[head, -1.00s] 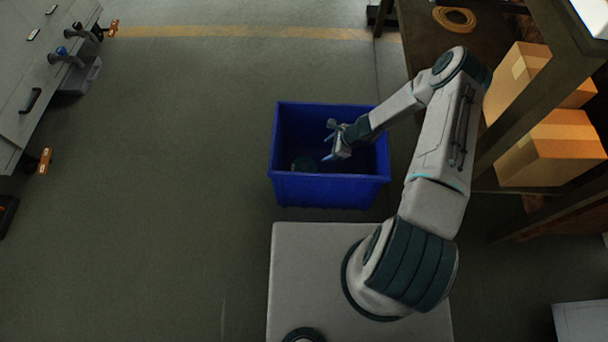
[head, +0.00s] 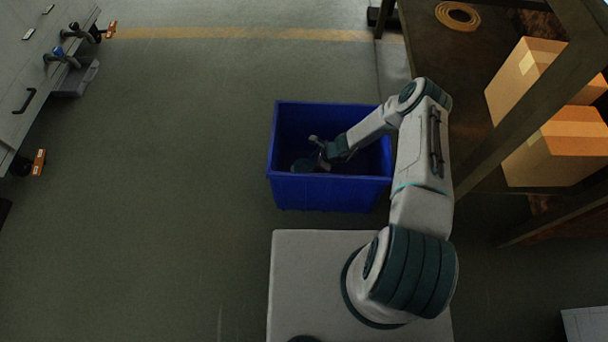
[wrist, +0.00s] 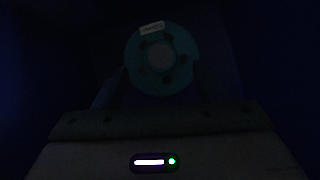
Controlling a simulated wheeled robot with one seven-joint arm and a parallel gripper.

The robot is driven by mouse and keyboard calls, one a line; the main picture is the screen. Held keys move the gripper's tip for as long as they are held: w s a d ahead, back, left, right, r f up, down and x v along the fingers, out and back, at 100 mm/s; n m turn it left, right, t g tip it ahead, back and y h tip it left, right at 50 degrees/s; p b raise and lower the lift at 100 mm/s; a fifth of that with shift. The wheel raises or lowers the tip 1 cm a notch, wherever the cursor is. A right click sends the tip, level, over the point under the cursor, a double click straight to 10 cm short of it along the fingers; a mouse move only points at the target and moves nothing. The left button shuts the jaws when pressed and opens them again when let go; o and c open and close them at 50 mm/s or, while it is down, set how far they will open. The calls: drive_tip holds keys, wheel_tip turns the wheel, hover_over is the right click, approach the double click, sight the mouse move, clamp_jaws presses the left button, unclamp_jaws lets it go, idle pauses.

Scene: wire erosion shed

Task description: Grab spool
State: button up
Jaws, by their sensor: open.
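The spool (wrist: 140,64) is a teal round disc with a white label on its upper rim, seen face-on and dim in the wrist view. In the head view a small dark teal part of the spool (head: 302,165) shows low inside the blue bin (head: 330,190). My gripper (head: 318,153) is down inside the bin, at the right side of the spool. Its jaws are open, and in the wrist view the dark fingers reach up toward either side of the spool. Contact between the fingers and the spool cannot be told in the dark.
To the right stands a shelf with cardboard boxes (head: 555,148) and a coiled yellow hose (head: 457,15). A grey cabinet (head: 40,70) stands at the far left. The floor left of the bin is clear.

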sight(304, 168)
drive_tip(key=b+x, duration=0.1)
drive_tip(key=x, duration=0.2)
drive_tip(key=shift+w+a+f, duration=0.1)
drive_tip(key=shift+a+f, duration=0.1)
drive_tip(key=shift+f, duration=0.15)
drive_tip(key=shift+r, duration=0.15)
clamp_jaws()
